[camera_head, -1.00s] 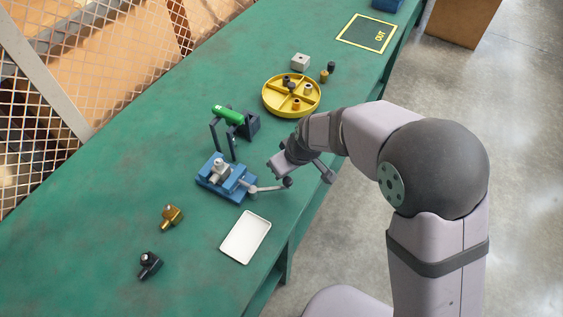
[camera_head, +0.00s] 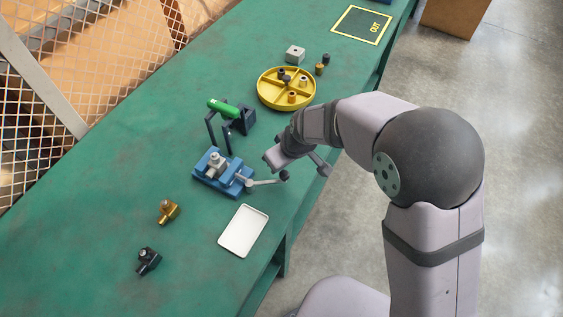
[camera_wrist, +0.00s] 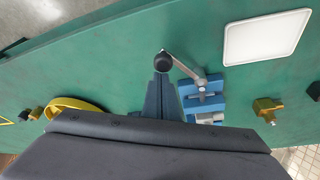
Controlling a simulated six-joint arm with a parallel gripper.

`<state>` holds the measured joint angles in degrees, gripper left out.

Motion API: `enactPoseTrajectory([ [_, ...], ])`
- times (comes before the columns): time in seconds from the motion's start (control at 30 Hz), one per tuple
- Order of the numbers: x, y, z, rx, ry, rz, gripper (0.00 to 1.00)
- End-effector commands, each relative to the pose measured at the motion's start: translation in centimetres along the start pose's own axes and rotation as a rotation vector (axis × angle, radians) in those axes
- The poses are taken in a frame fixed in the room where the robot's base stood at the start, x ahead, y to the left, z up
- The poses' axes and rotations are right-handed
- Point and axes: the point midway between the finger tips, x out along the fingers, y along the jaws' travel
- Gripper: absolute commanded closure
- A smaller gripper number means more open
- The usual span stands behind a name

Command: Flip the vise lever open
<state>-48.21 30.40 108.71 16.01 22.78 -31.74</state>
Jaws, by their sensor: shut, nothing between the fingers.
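The blue vise (camera_head: 209,183) sits on the green bench and holds a light grey metal piece (camera_head: 215,161) on top. Its grey lever (camera_head: 264,183) sticks out to the right and ends in a dark ball knob (camera_head: 284,175). The wrist view also shows the vise (camera_wrist: 205,103), the lever (camera_wrist: 184,68) and the knob (camera_wrist: 163,62). My gripper (camera_wrist: 161,77) is shut and empty, its tips right by the knob in the wrist view. Whether they touch it I cannot tell. In the head view the fingertips are hard to make out beside the knob.
A white tray (camera_head: 243,231) lies in front of the vise. A brass fitting (camera_head: 168,211) and a black fitting (camera_head: 148,261) lie to the left. A stand with a green cylinder (camera_head: 223,108) is behind the vise. A yellow divided dish (camera_head: 262,98) with small parts stands farther back.

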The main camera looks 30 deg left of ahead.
Motion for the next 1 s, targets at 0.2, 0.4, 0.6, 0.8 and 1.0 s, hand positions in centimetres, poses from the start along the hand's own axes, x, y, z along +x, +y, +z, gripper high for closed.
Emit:
enactPoseTrajectory([
  [0.2,0.1,0.2,-2.3,-0.001,0.004,0.001,1.00],
  [0.4,-0.4,0.3,-3.8,-0.001,0.010,0.003,1.00],
  [0.6,-3.3,0.3,-3.8,0.000,0.012,0.005,1.00],
  [0.8,-6.5,0.2,-3.8,-0.001,0.012,0.005,1.00],
  [1.0,-8.7,0.1,-3.7,0.001,0.010,0.004,1.00],
])
